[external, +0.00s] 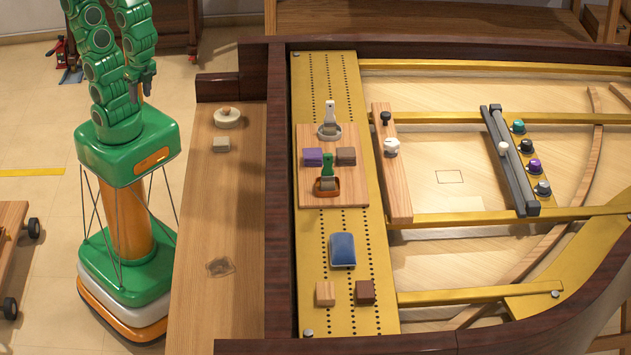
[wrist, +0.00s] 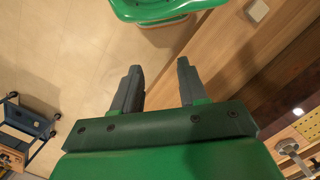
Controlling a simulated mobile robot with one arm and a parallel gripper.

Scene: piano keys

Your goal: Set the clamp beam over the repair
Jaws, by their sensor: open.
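A wooden beam (external: 398,180) with a black knob and a white knob, which looks like the clamp beam, lies along the right edge of the gold plate (external: 378,255). A thin dark rectangle (external: 449,177), perhaps the repair, is outlined on the pale soundboard (external: 470,150) to the right of the beam. The beam lies apart from the outline. My gripper (external: 143,94) is raised above my own body at the left, far from both. In the wrist view its two grey fingers (wrist: 158,72) are apart, with nothing between them.
A grey double bar (external: 513,165) with a white knob lies beside several coloured knobs (external: 526,145). A wooden tray (external: 333,199) holds brushes and blocks. A blue pad (external: 343,250) and two small blocks lie below it. A dark rim (external: 279,200) and wooden bench (external: 195,310) stand between.

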